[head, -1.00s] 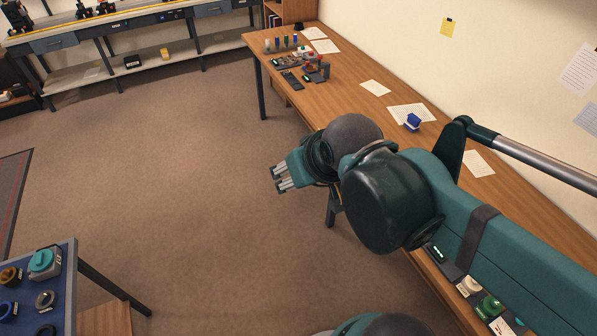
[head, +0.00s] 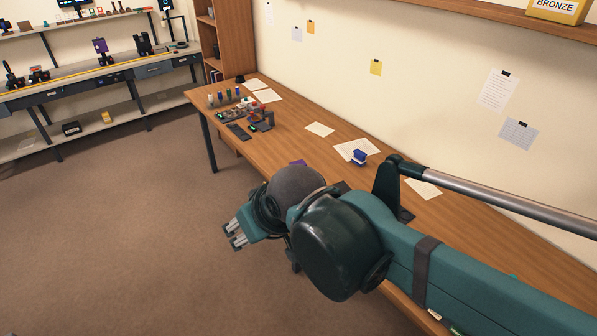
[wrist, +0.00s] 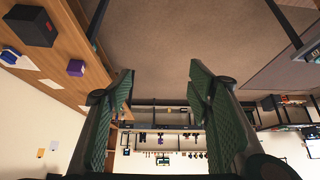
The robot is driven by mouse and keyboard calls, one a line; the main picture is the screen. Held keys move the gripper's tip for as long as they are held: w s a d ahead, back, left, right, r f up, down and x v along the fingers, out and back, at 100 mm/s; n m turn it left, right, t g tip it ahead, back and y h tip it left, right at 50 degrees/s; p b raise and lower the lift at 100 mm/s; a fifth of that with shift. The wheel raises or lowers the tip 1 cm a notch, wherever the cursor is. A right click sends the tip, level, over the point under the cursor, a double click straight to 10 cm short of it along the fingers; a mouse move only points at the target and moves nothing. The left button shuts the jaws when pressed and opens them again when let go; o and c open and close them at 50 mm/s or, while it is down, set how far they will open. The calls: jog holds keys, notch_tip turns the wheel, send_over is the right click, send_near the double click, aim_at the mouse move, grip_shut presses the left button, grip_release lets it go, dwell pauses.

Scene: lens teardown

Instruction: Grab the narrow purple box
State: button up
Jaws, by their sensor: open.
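A purple box (wrist: 75,67) lies on the wooden table, left in the wrist view, which is upside down. In the head view only a small purple patch (head: 297,163) of it shows above my arm; the rest is hidden. My gripper (head: 235,236) is open and empty, held over the floor in front of the table, well apart from the box. In the wrist view its two fingers (wrist: 161,72) are spread wide, with the far shelves between them.
The wooden table (head: 290,145) runs along the wall. A blue object (head: 358,157) sits on a paper, and a black box (wrist: 30,25) is near the purple one. Small tools (head: 245,115) crowd the table's far end. A purple item (head: 100,45) stands on the far bench.

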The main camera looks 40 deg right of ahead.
jog(key=shift+w, duration=0.1)
jog(key=shift+c, duration=0.5)
jog(key=w+d+r+m+g, duration=0.1)
jog(key=w+d+r+m, duration=0.2)
jog(key=w, duration=0.4)
jog(key=w+d+r+m+g, duration=0.1)
jog(key=w+d+m, duration=0.1)
jog(key=w+d, duration=0.3)
jog(key=m+g+p, duration=0.2)
jog(key=m+g, duration=0.2)
jog(key=m, duration=0.7)
send_over(299, 163)
jog(key=s+a, duration=0.3)
jog(key=a, duration=0.9)
notch_tip(299, 163, down, 14)
jog(key=w+d+f+m, duration=0.1)
jog(key=d+f, duration=0.2)
jog(key=f, duration=0.1)
jog(key=w+d+f+m, duration=0.1)
jog(key=d+f, duration=0.3)
jog(key=w+d+f+m+g, duration=0.1)
jog(key=d+f+m, duration=0.1)
jog(key=d+f, duration=0.2)
jog(key=shift+w+d+f, duration=0.1)
jog(key=shift+d+f, duration=0.1)
jog(key=shift+f, duration=0.3)
jog(key=shift+d+f+m, duration=0.25)
jog(key=shift+f+m, duration=0.05)
jog(key=shift+f, duration=0.05)
